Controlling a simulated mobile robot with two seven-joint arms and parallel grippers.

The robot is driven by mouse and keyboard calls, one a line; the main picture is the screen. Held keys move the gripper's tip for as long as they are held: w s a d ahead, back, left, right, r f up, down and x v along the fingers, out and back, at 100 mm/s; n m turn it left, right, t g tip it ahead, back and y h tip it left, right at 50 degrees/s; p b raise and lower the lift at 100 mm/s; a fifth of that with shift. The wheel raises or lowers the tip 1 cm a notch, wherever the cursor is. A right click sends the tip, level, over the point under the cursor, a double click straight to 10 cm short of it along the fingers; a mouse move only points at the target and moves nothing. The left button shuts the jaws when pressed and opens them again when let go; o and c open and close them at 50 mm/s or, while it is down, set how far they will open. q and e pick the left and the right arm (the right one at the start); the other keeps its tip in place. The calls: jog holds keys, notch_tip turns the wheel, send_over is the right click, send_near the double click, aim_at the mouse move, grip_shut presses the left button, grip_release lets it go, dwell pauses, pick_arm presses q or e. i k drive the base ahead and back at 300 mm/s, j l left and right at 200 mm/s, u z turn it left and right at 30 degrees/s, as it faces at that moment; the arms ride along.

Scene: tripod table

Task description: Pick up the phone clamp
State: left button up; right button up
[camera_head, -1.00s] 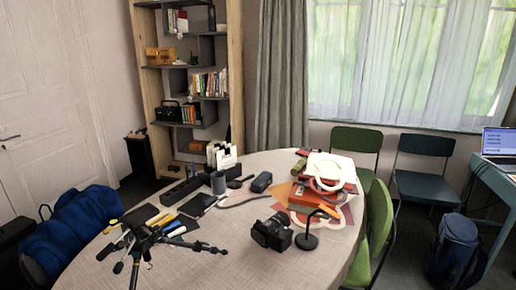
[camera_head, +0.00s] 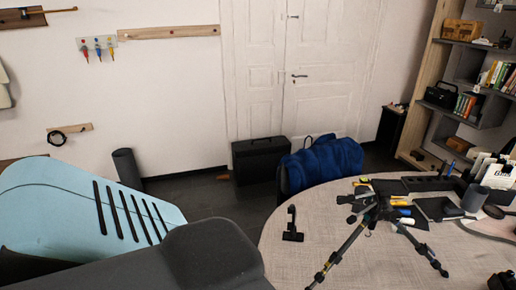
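A small black upright piece with a flat foot, which looks like the phone clamp (camera_head: 292,225), stands on the round table (camera_head: 285,262) near its left edge. It is left of the black tripod (camera_head: 372,212) and apart from it. The tripod stands with its legs spread on the table. Neither of my grippers is in view, and nothing touches the clamp.
Markers (camera_head: 403,212), a grey cup (camera_head: 474,198) and a black camera (camera_head: 502,281) are on the table. A blue bag (camera_head: 322,160) and a black case (camera_head: 260,160) are behind it. Close light-blue and grey surfaces cover the lower left; I cannot tell whose.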

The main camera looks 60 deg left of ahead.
aim_at(292, 236)
jog(key=u, duration=1.4)
